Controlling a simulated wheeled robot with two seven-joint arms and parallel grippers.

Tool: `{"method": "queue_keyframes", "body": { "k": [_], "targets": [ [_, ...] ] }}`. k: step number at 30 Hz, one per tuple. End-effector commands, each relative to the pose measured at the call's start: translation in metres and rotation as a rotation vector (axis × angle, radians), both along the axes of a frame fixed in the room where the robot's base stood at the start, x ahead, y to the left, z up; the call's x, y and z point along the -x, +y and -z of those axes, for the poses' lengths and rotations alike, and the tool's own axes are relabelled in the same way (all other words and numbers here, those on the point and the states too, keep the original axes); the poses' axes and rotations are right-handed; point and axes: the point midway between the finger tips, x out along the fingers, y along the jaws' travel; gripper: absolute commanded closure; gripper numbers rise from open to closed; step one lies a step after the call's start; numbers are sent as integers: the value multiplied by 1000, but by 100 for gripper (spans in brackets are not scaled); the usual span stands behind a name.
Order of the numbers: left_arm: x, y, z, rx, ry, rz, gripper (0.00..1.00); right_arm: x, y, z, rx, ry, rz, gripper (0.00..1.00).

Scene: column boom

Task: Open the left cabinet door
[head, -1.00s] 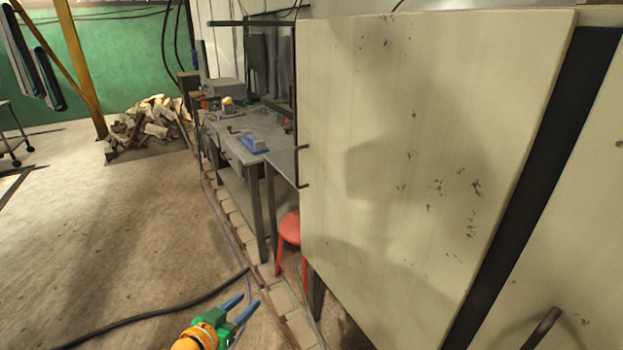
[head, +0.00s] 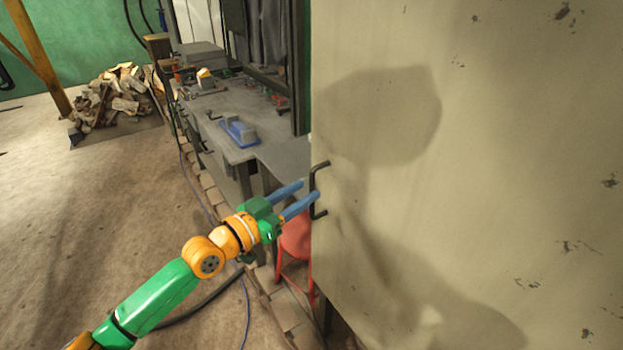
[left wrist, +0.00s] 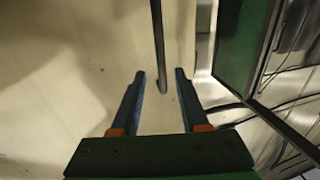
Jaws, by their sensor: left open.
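The left cabinet door (head: 470,190) is a large cream panel with chipped paint, filling the right of the head view. Its black bar handle (head: 315,190) is near its left edge; I cannot tell whether the door is ajar. My left gripper (head: 308,190), with blue fingers, is open at the handle. In the left wrist view the handle (left wrist: 158,45) runs down between the open fingertips of my left gripper (left wrist: 160,73), with the door (left wrist: 60,60) behind. I cannot tell whether either finger touches it. My right gripper is not in view.
A grey workbench (head: 225,110) with a blue tool (head: 239,131) stands left of the cabinet. A red stool (head: 295,240) is below and behind my left gripper. A black cable lies on the floor. Open floor (head: 90,220) extends left, with a woodpile (head: 115,98) farther back.

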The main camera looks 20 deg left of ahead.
Motion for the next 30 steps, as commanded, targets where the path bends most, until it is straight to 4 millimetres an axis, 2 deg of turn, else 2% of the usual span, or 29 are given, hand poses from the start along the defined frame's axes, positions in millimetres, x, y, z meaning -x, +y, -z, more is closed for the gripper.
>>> {"method": "queue_keyframes", "body": {
  "k": [3, 6, 16, 21, 30],
  "targets": [
    [-17, -9, -2, 2, 0, 0, 55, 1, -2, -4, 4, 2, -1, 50],
    [-26, -14, -1, 1, 0, 0, 55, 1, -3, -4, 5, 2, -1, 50],
    [-31, -16, 1, -2, 1, 1, 55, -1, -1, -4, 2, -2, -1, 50],
    [-31, -16, 0, -2, 1, 1, 100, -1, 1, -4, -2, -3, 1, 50],
    [-31, -16, 1, -2, 2, 1, 100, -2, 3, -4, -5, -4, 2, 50]
  ]
}}
